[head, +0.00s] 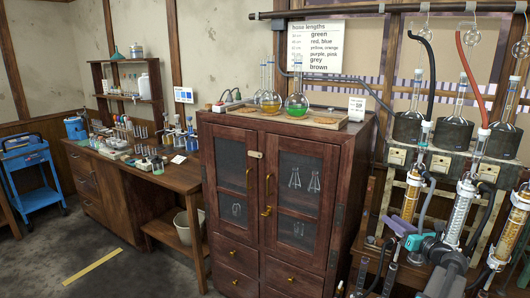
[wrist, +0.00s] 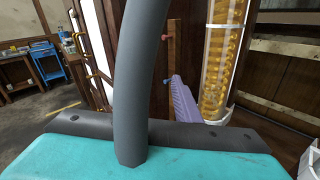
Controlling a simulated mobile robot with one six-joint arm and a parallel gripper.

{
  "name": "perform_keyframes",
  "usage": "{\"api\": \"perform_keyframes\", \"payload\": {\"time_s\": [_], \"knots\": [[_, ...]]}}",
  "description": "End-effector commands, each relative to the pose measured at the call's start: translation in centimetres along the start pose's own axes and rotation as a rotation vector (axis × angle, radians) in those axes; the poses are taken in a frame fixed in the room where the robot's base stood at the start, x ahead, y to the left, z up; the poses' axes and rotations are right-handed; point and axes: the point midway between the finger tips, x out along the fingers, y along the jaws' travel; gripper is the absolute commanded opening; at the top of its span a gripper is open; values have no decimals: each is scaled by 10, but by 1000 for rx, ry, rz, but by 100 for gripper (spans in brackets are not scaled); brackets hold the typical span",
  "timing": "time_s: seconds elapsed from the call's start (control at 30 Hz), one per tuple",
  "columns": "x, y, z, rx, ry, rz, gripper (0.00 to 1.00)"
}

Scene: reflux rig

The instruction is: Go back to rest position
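My gripper (head: 421,244), with teal and dark parts, is at the lower right of the head view, in front of the reflux rig. A thick grey hose (wrist: 139,75) runs down close in front of the wrist camera to that surface. I cannot tell whether it is gripped. A glass column with amber coils (wrist: 223,60) stands just beyond, right of the hose. A purple part (wrist: 184,105) lies between them.
The rig holds dark heating mantles (head: 451,133) with flasks, hoses and glass condensers (head: 459,213) close to my arm. A wooden cabinet (head: 230,210) with flasks on top stands left of it. A workbench (head: 150,175) and blue cart (head: 30,165) are farther left. Floor by the bench is clear.

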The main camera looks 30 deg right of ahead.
Motion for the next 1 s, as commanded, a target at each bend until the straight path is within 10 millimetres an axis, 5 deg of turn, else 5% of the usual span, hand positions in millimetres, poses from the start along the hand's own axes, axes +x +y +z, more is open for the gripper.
{"api": "perform_keyframes", "payload": {"time_s": [0.4,1.0], "knots": [[103,109,-69,116,16,139,30],[198,264,-173,377,66,211,30]]}}
